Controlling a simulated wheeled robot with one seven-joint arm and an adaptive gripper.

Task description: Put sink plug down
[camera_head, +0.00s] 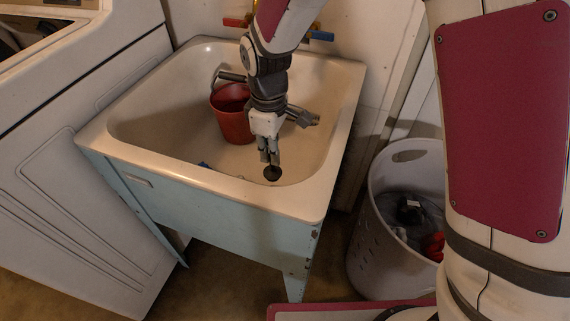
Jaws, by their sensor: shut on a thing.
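My gripper (268,156) reaches down into the utility sink (170,163) near its front wall. It is shut on the sink plug (272,173), a small dark round piece at its fingertips. The plug appears against the sink's inner front area; I cannot tell whether it touches the basin. The sink is cream-coloured and set in a pale blue cabinet.
A red bucket (233,118) stands in the sink, left of my gripper. A light laundry basket (370,240) with clothes stands to the right. A white appliance (85,195) is to the left.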

